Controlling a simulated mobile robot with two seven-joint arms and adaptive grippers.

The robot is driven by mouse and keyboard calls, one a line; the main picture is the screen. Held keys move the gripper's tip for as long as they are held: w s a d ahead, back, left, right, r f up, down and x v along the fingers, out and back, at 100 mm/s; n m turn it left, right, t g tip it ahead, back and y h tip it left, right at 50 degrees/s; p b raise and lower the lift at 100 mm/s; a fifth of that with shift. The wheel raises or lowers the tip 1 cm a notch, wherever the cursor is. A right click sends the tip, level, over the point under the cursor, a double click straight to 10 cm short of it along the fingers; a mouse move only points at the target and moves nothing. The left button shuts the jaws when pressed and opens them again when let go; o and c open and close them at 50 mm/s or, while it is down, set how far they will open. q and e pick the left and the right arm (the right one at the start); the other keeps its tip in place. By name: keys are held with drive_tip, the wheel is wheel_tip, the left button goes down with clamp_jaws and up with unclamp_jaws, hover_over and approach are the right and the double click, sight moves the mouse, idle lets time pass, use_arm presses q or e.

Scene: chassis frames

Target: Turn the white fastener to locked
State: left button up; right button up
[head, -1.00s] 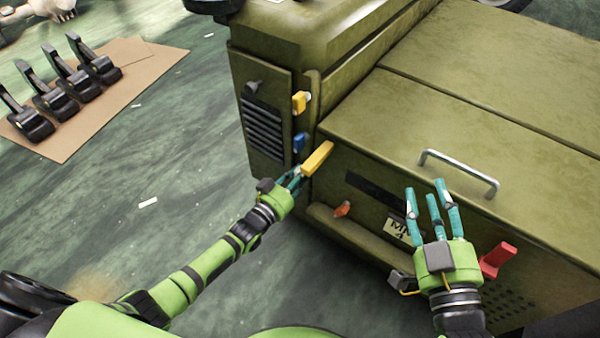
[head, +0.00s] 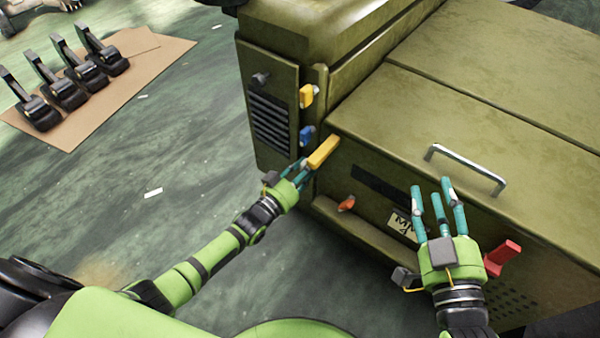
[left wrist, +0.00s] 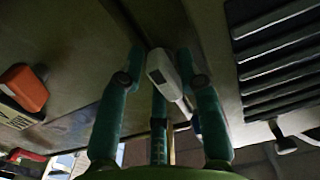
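The white fastener (left wrist: 160,67) shows in the left wrist view as a pale lever with a dark inset, between my left gripper's fingers. In the head view I cannot make it out; the left hand covers that corner. My left gripper (head: 297,167) is at the chassis corner, just left of the yellow handle (head: 323,152). Its fingers stand apart on both sides of the fastener in the left wrist view (left wrist: 160,58); whether one touches it is unclear. My right gripper (head: 432,186) is open and empty, in front of the large box.
The olive chassis (head: 470,110) carries a yellow knob (head: 307,96), a blue knob (head: 306,135), an orange knob (head: 347,203), a red lever (head: 502,257) and a metal handle (head: 465,168). Several black pedals (head: 85,72) lie on cardboard at left. The floor between is mostly clear.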

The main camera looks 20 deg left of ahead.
use_arm(q)
drive_tip(key=v, duration=1.2)
